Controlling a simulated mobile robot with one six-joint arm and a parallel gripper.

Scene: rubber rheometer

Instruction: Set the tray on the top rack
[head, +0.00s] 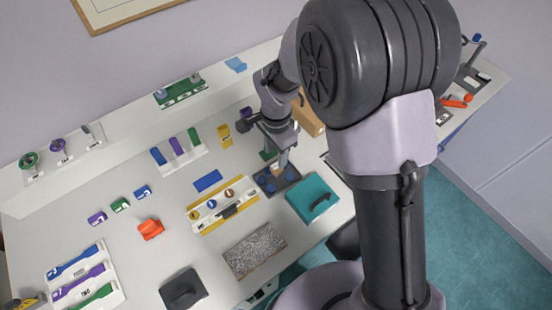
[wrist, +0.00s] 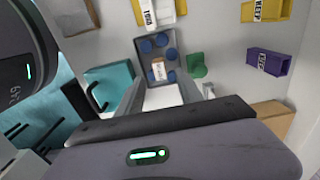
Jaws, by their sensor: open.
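A dark grey tray (head: 290,184) with round blue pieces and a small tan labelled block stands on the bench, below my gripper (head: 281,161). It also shows in the wrist view (wrist: 142,58), just beyond my fingers. My gripper is open, and I see nothing held in it. A white tray-like holder (head: 216,215) with yellow edges and several round pieces lies to the left of the dark tray. I cannot tell which of these the task calls the tray. A raised shelf (head: 130,130) along the wall bears a green rack (head: 182,94); no piece is clearly marked as the top rack.
A teal box (head: 312,200) with a dark handle stands right of the dark tray. A cardboard box (head: 309,119) is behind my gripper. A speckled slab (head: 254,252), an orange block (head: 150,229) and coloured label blocks lie at the front and left. My arm hides the right side.

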